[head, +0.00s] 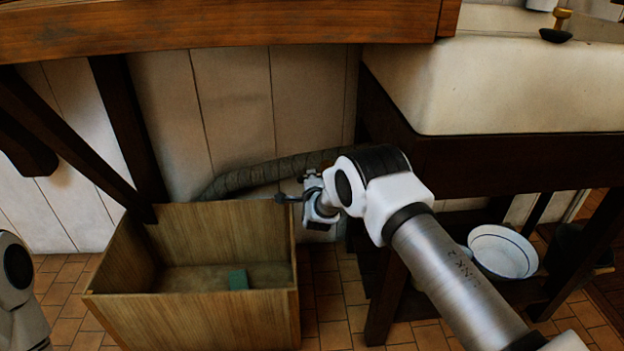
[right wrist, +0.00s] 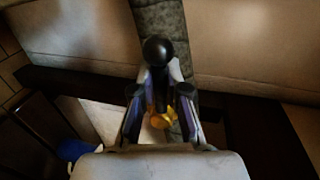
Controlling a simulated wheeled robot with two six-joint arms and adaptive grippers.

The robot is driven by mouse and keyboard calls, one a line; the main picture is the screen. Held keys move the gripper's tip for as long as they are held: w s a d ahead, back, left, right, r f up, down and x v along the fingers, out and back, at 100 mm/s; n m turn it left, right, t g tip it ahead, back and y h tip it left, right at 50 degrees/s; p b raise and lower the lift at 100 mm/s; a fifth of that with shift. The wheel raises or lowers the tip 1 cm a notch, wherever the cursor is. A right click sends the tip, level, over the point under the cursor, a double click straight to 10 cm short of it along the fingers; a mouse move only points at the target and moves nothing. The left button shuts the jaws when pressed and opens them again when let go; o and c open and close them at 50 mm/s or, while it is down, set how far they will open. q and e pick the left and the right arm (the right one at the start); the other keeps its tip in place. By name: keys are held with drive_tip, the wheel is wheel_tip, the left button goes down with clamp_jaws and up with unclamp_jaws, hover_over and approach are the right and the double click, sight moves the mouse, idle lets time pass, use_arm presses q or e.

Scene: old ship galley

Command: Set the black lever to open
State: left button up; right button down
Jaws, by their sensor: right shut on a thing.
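The black lever has a round black knob (right wrist: 157,52) and a dark stem that runs down between my right fingers in the right wrist view. A brass-coloured part (right wrist: 163,119) shows behind the stem. In the head view the lever (head: 283,198) is a small dark shape pointing left from my right gripper (head: 310,192). The right gripper (right wrist: 158,95) is shut on the lever's stem, with the knob sticking out past the fingertips. The lever's base is hidden behind the gripper. A piece of my left arm shows at the left edge of the head view; its gripper is out of view.
A thick grey hose (head: 250,177) runs along the plank wall behind the lever. An open wooden crate (head: 190,318) holding a small green block (head: 238,280) stands below left. A white sink (head: 500,85) is above right; a white bowl (head: 502,250) sits low beneath it.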

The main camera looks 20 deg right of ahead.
drive_tip(key=c, duration=1.2)
unclamp_jaws()
drive_tip(key=v, duration=1.2)
